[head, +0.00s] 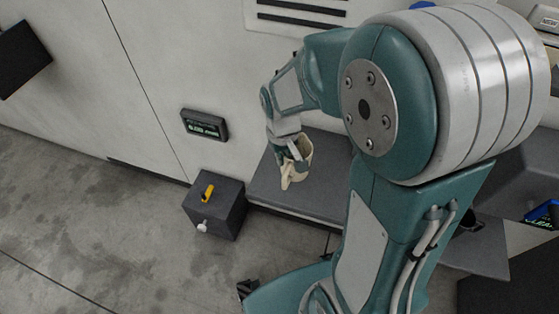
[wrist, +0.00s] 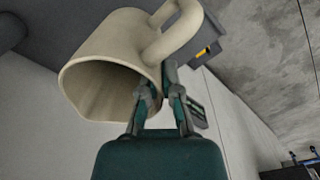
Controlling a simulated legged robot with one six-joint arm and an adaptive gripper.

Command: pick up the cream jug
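The cream jug (head: 301,160) is at the centre of the head view, over a dark grey shelf (head: 325,199) against the wall. In the wrist view the jug (wrist: 112,60) fills the upper left, its open mouth toward the camera and its handle (wrist: 176,38) at the upper right. My gripper (head: 287,157) is at the jug's rim. In the wrist view my gripper (wrist: 160,84) has one finger inside the mouth and the other outside, closed on the wall near the handle. I cannot tell whether the jug's base touches the shelf.
A dark box (head: 214,209) with a yellow item (head: 208,192) on top stands left of the shelf. A small display panel (head: 204,125) is on the pale wall above it. The concrete floor at left is clear.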

